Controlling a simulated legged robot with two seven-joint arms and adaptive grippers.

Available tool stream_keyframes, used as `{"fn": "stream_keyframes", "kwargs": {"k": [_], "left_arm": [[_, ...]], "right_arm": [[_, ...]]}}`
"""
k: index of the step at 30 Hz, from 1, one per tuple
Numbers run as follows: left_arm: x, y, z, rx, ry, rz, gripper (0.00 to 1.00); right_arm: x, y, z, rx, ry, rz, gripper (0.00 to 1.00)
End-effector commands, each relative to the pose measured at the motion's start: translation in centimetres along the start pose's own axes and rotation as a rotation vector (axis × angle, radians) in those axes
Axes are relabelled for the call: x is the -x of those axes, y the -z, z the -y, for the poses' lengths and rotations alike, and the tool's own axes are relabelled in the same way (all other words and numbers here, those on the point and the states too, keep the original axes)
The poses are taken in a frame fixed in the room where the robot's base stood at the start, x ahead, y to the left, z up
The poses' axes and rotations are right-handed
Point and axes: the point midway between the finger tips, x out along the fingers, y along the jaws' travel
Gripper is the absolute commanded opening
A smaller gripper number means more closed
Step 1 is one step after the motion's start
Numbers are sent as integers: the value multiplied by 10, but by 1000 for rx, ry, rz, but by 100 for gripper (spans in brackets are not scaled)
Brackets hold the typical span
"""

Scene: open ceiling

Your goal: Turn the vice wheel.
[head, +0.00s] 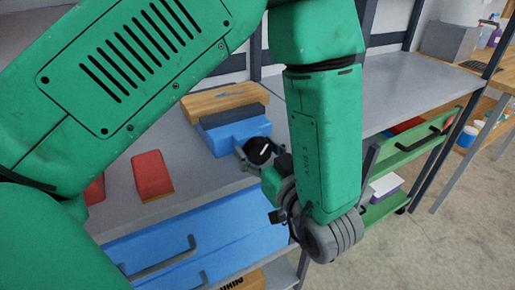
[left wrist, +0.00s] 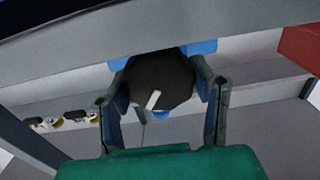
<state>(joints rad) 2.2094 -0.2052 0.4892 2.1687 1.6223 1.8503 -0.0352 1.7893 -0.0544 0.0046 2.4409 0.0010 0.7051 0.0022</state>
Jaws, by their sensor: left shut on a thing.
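The vice (head: 236,136) is a blue body with a dark bar and a wooden block behind it, on the grey bench top. Its black round wheel (head: 259,150) faces the bench's front edge and carries a slanted white mark. My left gripper (head: 262,158) is at the wheel, partly hidden behind my own green wrist. In the left wrist view the wheel (left wrist: 160,84) sits between the two fingers of my left gripper (left wrist: 161,82), one on each side, closed on its rim. The white mark tilts slightly there. My right gripper is not in view.
A red block (head: 152,175) lies on the bench left of the vice, with another red piece (head: 95,190) beside it. Blue drawers (head: 190,240) with grey handles are below the bench edge. A green cart (head: 415,150) stands at the right.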

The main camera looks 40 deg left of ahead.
Motion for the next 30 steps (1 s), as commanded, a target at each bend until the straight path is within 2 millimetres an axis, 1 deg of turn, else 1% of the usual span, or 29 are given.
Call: {"fn": "stream_keyframes", "kwargs": {"k": [5, 8, 21, 30], "left_arm": [[2, 1, -1, -26, -5, 2, 21], [2, 3, -2, -65, -5, 3, 21], [2, 3, -4, -374, -6, 3, 21], [2, 0, -5, -545, -7, 2, 21]], "right_arm": [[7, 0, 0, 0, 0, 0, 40], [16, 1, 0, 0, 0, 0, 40], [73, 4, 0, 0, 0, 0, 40], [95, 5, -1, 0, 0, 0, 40]]}}
